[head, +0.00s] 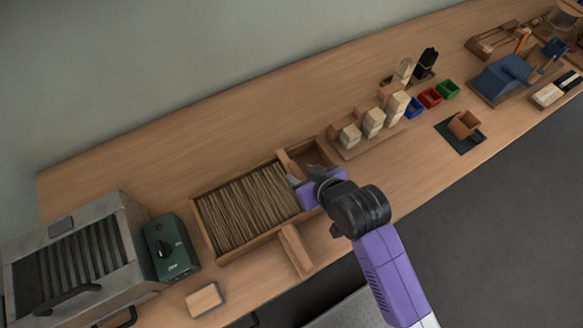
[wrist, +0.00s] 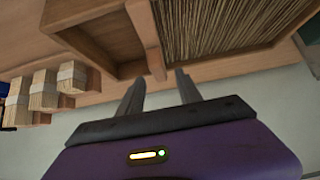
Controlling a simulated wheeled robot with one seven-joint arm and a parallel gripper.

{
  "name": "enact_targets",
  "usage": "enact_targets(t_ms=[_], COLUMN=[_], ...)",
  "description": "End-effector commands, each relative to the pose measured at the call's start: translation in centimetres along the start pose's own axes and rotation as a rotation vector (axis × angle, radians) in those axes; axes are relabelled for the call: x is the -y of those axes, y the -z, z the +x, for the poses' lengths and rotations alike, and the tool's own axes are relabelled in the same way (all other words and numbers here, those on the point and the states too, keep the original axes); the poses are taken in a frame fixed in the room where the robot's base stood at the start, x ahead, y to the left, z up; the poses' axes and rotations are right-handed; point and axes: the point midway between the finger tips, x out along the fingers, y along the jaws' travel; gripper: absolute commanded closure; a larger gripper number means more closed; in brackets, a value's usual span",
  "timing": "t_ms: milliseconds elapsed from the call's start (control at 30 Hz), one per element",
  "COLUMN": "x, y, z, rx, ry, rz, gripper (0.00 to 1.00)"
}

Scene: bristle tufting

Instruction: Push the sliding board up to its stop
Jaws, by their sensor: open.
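A shallow wooden tray (head: 218,259) on the bench holds many thin tan bristles (head: 248,205). The sliding board (head: 287,163) stands across the tray at the right end of the bristles, with an empty section to its right. In the wrist view the board (wrist: 147,38) divides the bristles (wrist: 210,25) from the empty section. My gripper (head: 302,184) is over the tray's right part, close to the board. In the wrist view my gripper (wrist: 160,77) is open, and the board's near end appears between its fingertips; contact cannot be told. My gripper hides part of the board in the head view.
A wooden piece (head: 295,250) juts from the tray's front side, and a small block (head: 204,299) lies front left. A green control box (head: 170,248) and grey machine (head: 75,260) stand left. Several bundled blocks (head: 373,122) stand right. The bench behind the tray is clear.

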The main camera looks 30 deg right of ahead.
Motion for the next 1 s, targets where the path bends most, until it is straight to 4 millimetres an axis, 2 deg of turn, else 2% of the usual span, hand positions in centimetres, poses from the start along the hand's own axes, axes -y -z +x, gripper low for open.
enact_targets(t_ms=[100, 300, 667, 867, 1000], x=[-0.1, -0.1, 0.0, 0.0, 0.0], y=[0.1, 0.1, 0.0, 0.0, 0.0], z=[1.8, 3.9, 4.4, 4.4, 4.3], rx=[0.000, -0.001, -0.001, -0.001, -0.001], ry=[-0.002, -0.001, -0.001, -0.001, -0.001], rz=[0.000, 0.000, 0.000, 0.000, 0.000], gripper=[0.58, 0.58, 0.58, 0.97, 1.00])
